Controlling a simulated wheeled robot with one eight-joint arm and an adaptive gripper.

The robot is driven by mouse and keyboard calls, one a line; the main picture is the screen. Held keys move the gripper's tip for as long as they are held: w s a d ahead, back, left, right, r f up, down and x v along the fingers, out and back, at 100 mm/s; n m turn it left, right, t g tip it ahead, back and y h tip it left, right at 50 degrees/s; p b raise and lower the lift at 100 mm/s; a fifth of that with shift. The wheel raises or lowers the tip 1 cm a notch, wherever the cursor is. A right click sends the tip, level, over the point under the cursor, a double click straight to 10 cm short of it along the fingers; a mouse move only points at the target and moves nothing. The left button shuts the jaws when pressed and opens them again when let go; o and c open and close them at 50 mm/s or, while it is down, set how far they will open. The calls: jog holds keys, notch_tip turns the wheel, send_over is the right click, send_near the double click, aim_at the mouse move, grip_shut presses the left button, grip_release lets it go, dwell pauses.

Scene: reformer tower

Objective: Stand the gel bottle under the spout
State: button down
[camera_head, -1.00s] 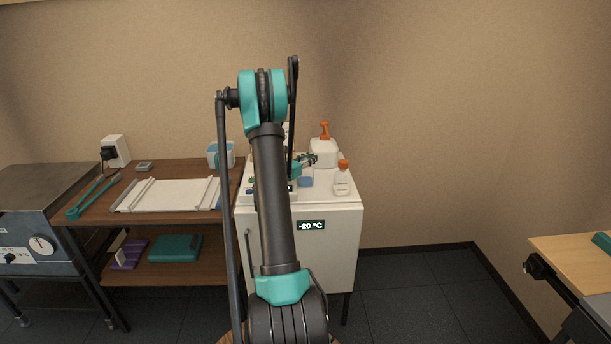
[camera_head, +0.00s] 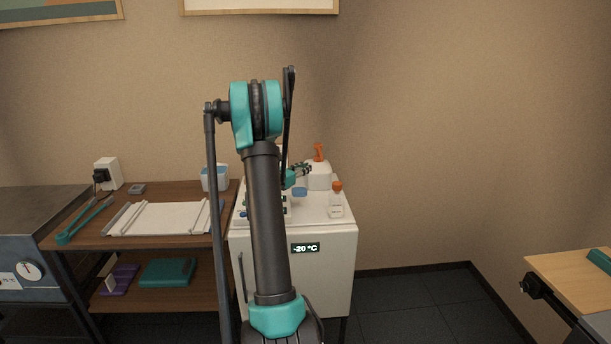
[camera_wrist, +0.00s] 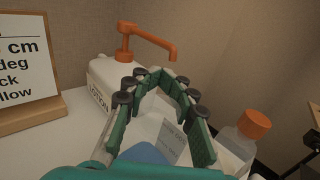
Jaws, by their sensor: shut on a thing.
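My gripper (camera_wrist: 160,80) is above the white freezer top, its teal fingers closed in an arch. It also shows in the head view (camera_head: 304,170). It is shut on what looks like the gel bottle, which is mostly hidden; a blue part (camera_wrist: 145,154) shows between the fingers, and a blue patch (camera_head: 299,192) shows below the gripper in the head view. A white LOTION bottle (camera_wrist: 103,80) with an orange pump stands behind. Its orange spout (camera_wrist: 153,38) points right, beyond and above my fingertips.
A clear bottle with an orange cap (camera_wrist: 254,124) stands right of my fingers, also at the freezer's right (camera_head: 336,203). A framed sign (camera_wrist: 25,70) stands at left. A pale labelled patch (camera_wrist: 172,140) shows between the fingers. A wooden table (camera_head: 80,230) adjoins the freezer (camera_head: 325,275).

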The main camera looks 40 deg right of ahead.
notch_tip(320, 180, up, 14)
jog(key=shift+r, duration=0.15)
dwell(0.7)
jog(key=w+a+f+n+t+y, duration=0.45)
jog(key=w+a, duration=0.25)
jog(key=a, duration=0.4)
jog(key=w+a+f+n+t+y, duration=0.35)
jog(key=w+a+f+t, duration=0.2)
jog(key=w+a, duration=0.4)
jog(key=a+f+n+t+y, duration=0.1)
jog(key=a+f+n+y, duration=0.1)
jog(key=a, duration=0.6)
jog(key=a+f+n+t+y, duration=0.1)
jog(key=a+f+n+y, duration=0.1)
jog(key=a, duration=0.7)
jog(key=a+f+n+t+y, duration=0.2)
jog(key=a+y, duration=0.3)
jog(key=a, duration=0.4)
jog(key=shift+s+a+f+n+y, duration=0.15)
jog(key=shift+f+n+y, duration=0.2)
jog(key=shift+n, duration=0.35)
jog(key=shift+s+f, duration=0.1)
